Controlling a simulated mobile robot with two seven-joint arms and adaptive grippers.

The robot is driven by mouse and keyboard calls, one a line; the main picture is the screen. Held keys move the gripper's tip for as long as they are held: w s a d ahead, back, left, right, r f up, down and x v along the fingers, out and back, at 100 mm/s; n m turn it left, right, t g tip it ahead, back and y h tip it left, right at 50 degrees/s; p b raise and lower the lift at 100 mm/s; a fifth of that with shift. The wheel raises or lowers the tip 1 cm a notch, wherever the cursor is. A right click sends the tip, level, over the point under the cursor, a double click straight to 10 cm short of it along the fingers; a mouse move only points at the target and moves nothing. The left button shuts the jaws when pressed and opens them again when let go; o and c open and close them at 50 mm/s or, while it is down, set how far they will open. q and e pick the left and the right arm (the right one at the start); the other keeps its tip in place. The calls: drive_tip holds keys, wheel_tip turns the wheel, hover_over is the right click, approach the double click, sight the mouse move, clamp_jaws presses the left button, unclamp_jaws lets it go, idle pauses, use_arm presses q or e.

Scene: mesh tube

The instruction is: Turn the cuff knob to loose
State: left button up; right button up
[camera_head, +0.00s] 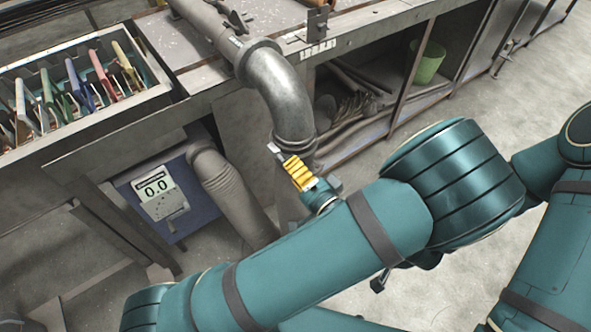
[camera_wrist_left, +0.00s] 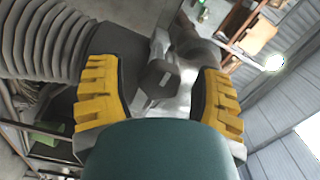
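A grey metal pipe elbow (camera_head: 281,90) bends down from the bench to a cuff (camera_head: 297,143). The dark grey cuff knob (camera_wrist_left: 157,80) shows in the left wrist view, between my yellow finger pads, with a gap on either side. My left gripper (camera_head: 299,172) is at the cuff in the head view, partly hidden behind my own teal arm. In the left wrist view my left gripper (camera_wrist_left: 160,68) is open. The knob is not clear in the head view, and its setting cannot be read. I see no right gripper.
A ribbed grey hose (camera_head: 226,180) hangs close left of the cuff; ribbed hose (camera_wrist_left: 45,40) also fills the wrist view's upper left. A blue box with a display reading 0.0 (camera_head: 157,188) stands below the bench. A tray of coloured items (camera_head: 150,95) lies left.

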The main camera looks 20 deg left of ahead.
use_arm(q)
drive_tip(key=v, duration=1.2)
idle(0.5)
